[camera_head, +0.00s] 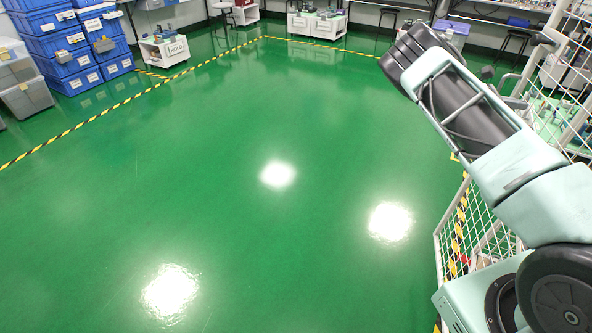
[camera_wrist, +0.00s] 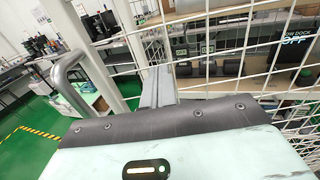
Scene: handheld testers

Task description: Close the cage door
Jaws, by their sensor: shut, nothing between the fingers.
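The cage has white wire mesh in a white frame. In the head view, mesh shows at the upper right (camera_head: 574,48) and lower right (camera_head: 482,222), partly hidden behind my arm. In the wrist view, a mesh panel (camera_wrist: 228,38) fills the right side, beside a white upright post (camera_wrist: 98,48). A grey bent tube handle (camera_wrist: 68,68) is at that post's left side. I cannot tell how far the door stands open. My gripper (camera_wrist: 159,76) is shut and empty, its fingers close in front of the mesh, right of the post and handle. Contact is unclear.
Green floor (camera_head: 240,120) is clear left of my arm. Blue crates (camera_head: 70,50) and grey bins (camera_head: 22,85) stand at the far left. A small white cart (camera_head: 165,50) stands at the back. Workbenches with equipment (camera_wrist: 210,65) show behind the mesh.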

